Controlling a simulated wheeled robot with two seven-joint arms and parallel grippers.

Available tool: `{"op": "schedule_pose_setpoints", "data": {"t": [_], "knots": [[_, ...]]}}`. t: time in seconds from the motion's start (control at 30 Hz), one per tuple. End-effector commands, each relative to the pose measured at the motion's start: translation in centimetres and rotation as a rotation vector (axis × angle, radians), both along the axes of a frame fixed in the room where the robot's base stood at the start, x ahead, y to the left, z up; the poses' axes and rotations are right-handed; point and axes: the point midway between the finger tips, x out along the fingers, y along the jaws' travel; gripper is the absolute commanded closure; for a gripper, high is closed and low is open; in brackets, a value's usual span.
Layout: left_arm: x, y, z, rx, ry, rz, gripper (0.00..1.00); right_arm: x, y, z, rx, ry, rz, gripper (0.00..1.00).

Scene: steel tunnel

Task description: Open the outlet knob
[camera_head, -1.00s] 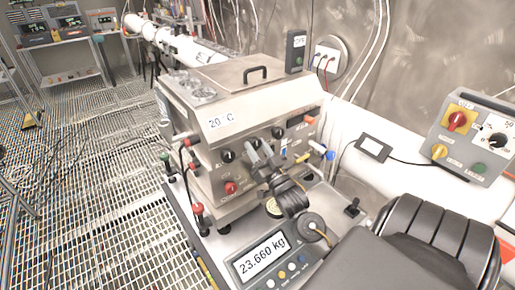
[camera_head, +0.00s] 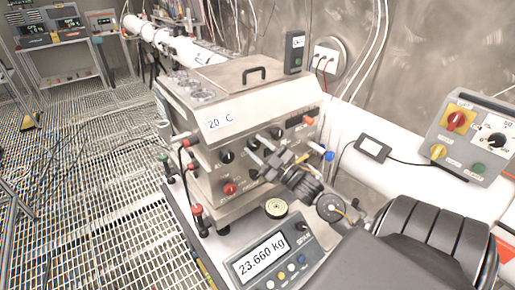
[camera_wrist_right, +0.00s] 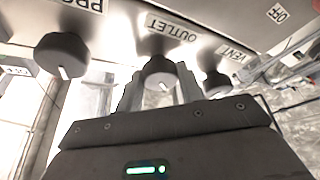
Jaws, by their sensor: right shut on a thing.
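The outlet knob (camera_wrist_right: 160,74) is a dark grey round knob with a white pointer line, in the middle of the wrist view beside its OUTLET label. My right gripper (camera_wrist_right: 160,90) is shut on it, one finger on each side. In the head view my right gripper (camera_head: 262,160) is at the front panel of the steel machine (camera_head: 232,135) and hides part of the panel. The pointer line looks slanted in the wrist view. My left gripper is not in view.
A similar knob (camera_wrist_right: 62,54) and the vent knob (camera_wrist_right: 216,84) stand close on either side. A red knob (camera_head: 230,188) is lower on the panel. A scale display (camera_head: 262,256) reads 23.660 kg below. A control box (camera_head: 470,135) is at the right.

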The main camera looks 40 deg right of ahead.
Motion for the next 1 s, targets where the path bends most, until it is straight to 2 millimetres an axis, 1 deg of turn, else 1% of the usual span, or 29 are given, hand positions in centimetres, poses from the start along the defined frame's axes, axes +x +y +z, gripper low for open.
{"op": "schedule_pose_setpoints", "data": {"t": [1.0], "knots": [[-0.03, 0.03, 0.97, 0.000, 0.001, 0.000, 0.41, -0.04, -0.19, 0.53, -0.961, 0.106, 0.002, 0.85]]}}
